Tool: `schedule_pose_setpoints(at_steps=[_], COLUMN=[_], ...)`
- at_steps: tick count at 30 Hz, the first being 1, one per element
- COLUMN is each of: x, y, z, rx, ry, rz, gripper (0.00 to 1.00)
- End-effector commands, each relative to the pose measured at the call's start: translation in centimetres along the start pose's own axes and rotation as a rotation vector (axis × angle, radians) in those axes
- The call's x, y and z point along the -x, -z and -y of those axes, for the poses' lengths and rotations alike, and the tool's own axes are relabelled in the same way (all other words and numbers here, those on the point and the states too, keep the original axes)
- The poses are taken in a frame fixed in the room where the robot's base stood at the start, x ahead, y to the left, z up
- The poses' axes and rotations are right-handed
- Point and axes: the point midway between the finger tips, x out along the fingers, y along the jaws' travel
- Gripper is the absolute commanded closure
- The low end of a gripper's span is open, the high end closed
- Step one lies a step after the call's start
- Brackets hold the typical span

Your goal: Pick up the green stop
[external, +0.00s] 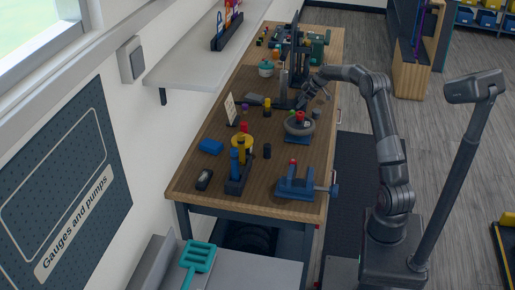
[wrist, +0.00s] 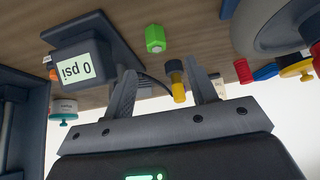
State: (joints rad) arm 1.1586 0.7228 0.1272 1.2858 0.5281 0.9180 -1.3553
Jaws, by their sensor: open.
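The green stop (wrist: 155,38) is a small bright green block with a hexagonal face. In the wrist view it rests on the wooden bench top, just beyond the tips of my gripper (wrist: 160,66) and roughly in line with the gap between them. My gripper is open, its two grey fingers spread with nothing held.
A gauge (wrist: 84,64) reading 0 psi stands close by the left finger. A black-and-yellow piece (wrist: 176,80) shows between the fingers. A grey wheel (wrist: 262,28) and red, blue and yellow parts are at right. A blue vise (external: 297,184) is at the bench's near end.

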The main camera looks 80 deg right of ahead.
Motion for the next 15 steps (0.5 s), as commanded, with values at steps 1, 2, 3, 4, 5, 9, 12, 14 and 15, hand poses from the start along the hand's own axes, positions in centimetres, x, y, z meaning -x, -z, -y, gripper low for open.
schedule_pose_setpoints(at_steps=[1,2,3,4,5,9,12,14,15], x=[-1.0,-1.5,-2.1,-2.5,-2.8,-3.6,-4.8,-5.8,-6.4], y=[0.0,0.0,0.0,0.0,0.0,0.0,-0.1,-0.2,-0.3], z=[0.1,0.1,0.1,0.1,0.0,-0.1,-0.2,-0.3,-0.4], rx=[0.000,0.001,0.000,0.000,0.000,0.000,0.000,-0.001,-0.001], ry=[0.003,0.002,0.003,0.003,0.002,0.000,0.002,0.003,0.003], rz=[0.001,0.001,0.001,0.001,0.001,0.000,0.001,0.001,0.002], gripper=[0.48,0.48,0.48,0.48,0.48,0.48,0.48,0.48,0.48])
